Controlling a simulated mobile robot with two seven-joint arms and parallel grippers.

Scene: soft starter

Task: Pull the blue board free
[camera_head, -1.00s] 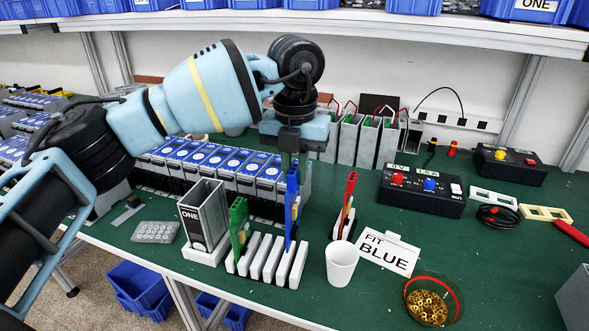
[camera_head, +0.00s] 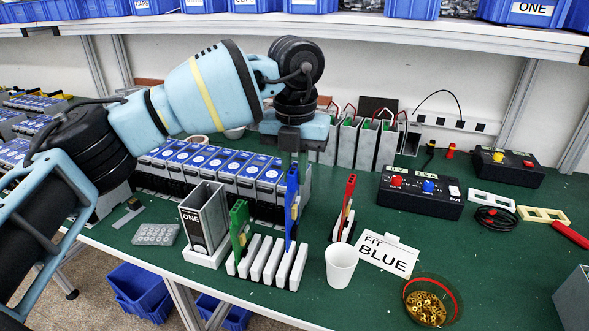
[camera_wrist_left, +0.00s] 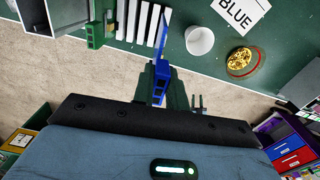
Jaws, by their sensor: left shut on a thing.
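The blue board (camera_head: 291,205) stands upright at the right part of a white slotted rack (camera_head: 268,265), its lower end among the slots. My left gripper (camera_head: 291,166) points down from above and is shut on the top of the blue board. The left wrist view also shows the blue board (camera_wrist_left: 161,75) between the fingers (camera_wrist_left: 158,82). A green board (camera_head: 239,228) stands at the left end of the same rack. My right gripper is not in view.
A red board (camera_head: 348,200) stands in a small white rack to the right, behind a white cup (camera_head: 341,265). A grey case marked "ONE" (camera_head: 203,220) is left of the rack. A bowl of brass parts (camera_head: 431,300) sits at the front right. Blue-topped units (camera_head: 215,165) line the back.

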